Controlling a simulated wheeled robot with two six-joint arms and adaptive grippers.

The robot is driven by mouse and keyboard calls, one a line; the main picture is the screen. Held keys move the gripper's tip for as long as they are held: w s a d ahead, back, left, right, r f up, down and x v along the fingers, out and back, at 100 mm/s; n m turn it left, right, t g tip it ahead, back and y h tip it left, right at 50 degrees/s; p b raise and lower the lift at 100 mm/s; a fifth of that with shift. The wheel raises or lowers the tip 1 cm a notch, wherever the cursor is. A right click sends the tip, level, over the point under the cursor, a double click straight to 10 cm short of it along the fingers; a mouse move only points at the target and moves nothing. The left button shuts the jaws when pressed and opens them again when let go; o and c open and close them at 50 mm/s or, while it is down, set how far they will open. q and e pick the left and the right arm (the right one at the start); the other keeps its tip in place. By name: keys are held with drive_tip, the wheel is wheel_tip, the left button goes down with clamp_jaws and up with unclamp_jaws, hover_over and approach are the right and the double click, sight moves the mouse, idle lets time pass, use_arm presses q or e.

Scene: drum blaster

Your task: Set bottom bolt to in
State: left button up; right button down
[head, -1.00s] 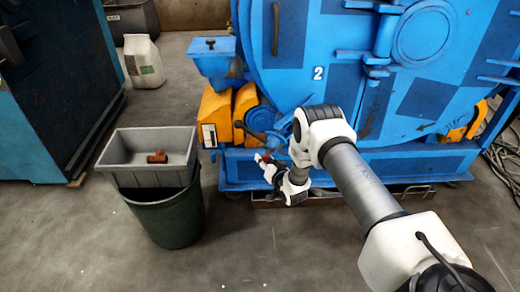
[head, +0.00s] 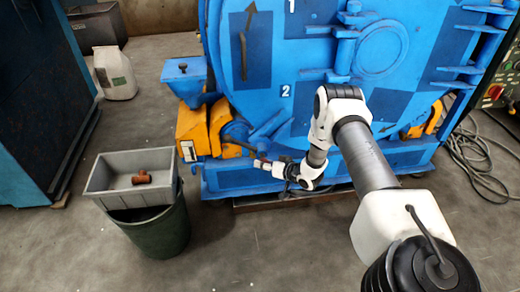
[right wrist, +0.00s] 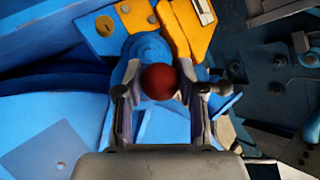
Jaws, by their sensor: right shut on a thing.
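The big blue drum machine (head: 300,60) fills the upper middle of the head view. My right gripper (head: 264,163) is at its lower front, just right of the orange supports, pointing left. In the right wrist view a dark red ball knob (right wrist: 159,82) sits between the two fingers of the right gripper (right wrist: 150,88). The gripper is shut on this knob, in front of a blue round part (right wrist: 148,50). The bolt's shaft is mostly hidden behind the knob and fingers. My left gripper is out of view.
A grey tray (head: 104,187) with a brown fitting (head: 141,178) rests on a dark green bin (head: 165,235) at left. A blue cabinet (head: 40,110) stands far left. Cables (head: 475,165) lie on the floor at right. The front floor is clear.

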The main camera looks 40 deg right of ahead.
drive_tip(key=shift+w+d+r, duration=0.1)
drive_tip(key=shift+d+r, duration=0.3)
drive_tip(key=shift+r, duration=0.05)
drive_tip(key=c, duration=0.7)
unclamp_jaws()
drive_tip(key=shift+f, duration=0.15)
drive_tip(key=shift+s, duration=0.25)
drive_tip(key=shift+v, duration=5.8)
